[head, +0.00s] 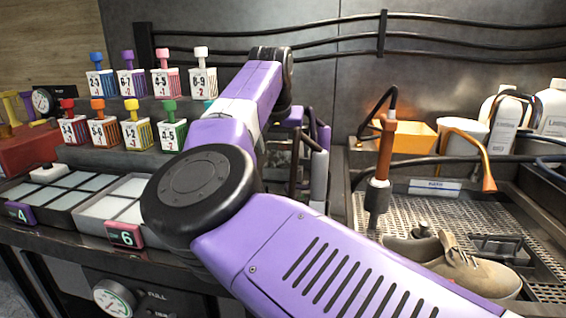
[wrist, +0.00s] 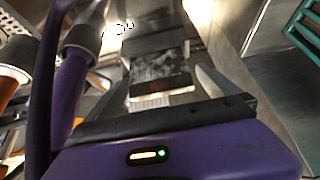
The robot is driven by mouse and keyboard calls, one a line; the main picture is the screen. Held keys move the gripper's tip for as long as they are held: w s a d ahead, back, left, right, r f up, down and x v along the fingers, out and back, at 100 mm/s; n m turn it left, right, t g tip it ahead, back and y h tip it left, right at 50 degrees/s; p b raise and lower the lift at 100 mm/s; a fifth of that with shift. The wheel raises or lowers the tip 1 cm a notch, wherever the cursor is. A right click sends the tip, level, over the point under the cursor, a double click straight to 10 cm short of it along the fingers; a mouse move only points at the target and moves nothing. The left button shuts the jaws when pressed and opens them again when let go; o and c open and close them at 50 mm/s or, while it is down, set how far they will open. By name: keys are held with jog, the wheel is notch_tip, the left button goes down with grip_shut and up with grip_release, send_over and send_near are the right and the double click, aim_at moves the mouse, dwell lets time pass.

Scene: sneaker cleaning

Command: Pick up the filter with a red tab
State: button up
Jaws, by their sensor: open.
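My gripper (wrist: 163,80) is open in the wrist view, its two pale fingers apart with nothing held between them. Beyond and between the fingers is a mottled grey panel (wrist: 155,65) with a dark strip along its near edge that has a dull reddish line. I cannot tell whether this is a filter with a red tab. In the head view, a pale filter tray with a red tab marked 6 (head: 125,234) lies on the bench left of my arm. My arm covers its right part. The gripper is mostly hidden behind my arm there.
A filter tray with a purple tab marked 4 (head: 20,212) lies further left. Numbered bottles (head: 132,83) stand on shelves behind. At right, a sneaker (head: 465,266) sits on a perforated tray (head: 405,210), near an orange-handled tool (head: 386,150) and an orange bin (head: 405,138).

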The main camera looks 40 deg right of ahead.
jog(key=shift+c, duration=0.2)
jog(key=c, duration=1.3)
jog(key=shift+o, duration=0.2)
jog(key=shift+r, duration=0.1)
